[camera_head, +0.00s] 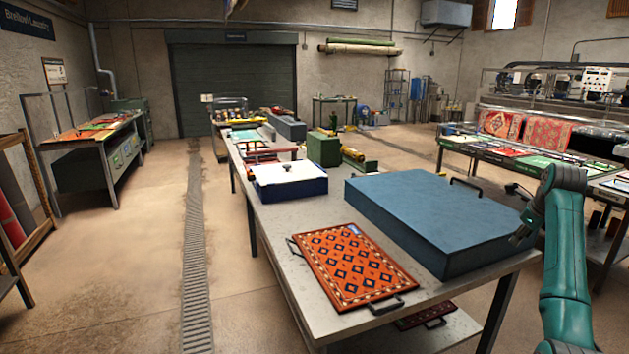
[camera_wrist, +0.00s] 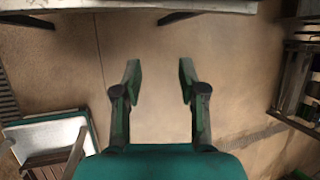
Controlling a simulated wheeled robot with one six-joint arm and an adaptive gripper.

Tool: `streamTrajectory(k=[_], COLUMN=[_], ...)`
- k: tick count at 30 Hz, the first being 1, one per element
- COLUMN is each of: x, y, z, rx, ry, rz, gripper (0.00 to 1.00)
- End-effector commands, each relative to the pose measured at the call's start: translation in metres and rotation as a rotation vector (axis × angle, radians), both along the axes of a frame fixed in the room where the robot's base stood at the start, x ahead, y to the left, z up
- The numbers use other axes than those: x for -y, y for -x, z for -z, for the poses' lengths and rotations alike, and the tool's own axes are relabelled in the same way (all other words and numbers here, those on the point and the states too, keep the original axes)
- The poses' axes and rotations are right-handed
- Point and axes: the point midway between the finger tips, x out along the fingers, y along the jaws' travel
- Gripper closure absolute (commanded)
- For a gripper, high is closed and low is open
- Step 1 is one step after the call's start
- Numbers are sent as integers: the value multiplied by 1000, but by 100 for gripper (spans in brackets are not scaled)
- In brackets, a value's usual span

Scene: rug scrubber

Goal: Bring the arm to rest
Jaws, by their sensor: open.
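My arm is the teal one at the right edge of the head view, raised beside the table's near right corner. My gripper (camera_head: 522,232) is at its upper end, close to the right edge of a large blue block; it looks small and partly dark there. In the wrist view my gripper (camera_wrist: 160,82) is open, its two green fingers apart with nothing between them. Below the fingers the wrist view shows bare floor (camera_wrist: 160,50).
The long table (camera_head: 310,322) carries the blue block (camera_head: 440,215), an orange patterned rug tray (camera_head: 350,265) with handles and a white-topped blue box (camera_head: 288,180). Another table with rugs (camera_head: 530,160) stands at the right. Open floor (camera_head: 110,260) lies at the left, with a drain grate (camera_head: 194,270).

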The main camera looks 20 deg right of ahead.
Motion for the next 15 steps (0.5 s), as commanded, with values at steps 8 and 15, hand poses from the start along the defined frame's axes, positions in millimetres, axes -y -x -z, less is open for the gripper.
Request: streamTrajectory(k=[8,15], x=[-14,-35], y=[-12,-24], z=[33,75], rx=[-3,-8], ry=[34,80], rz=[-64,-148], gripper=[59,59])
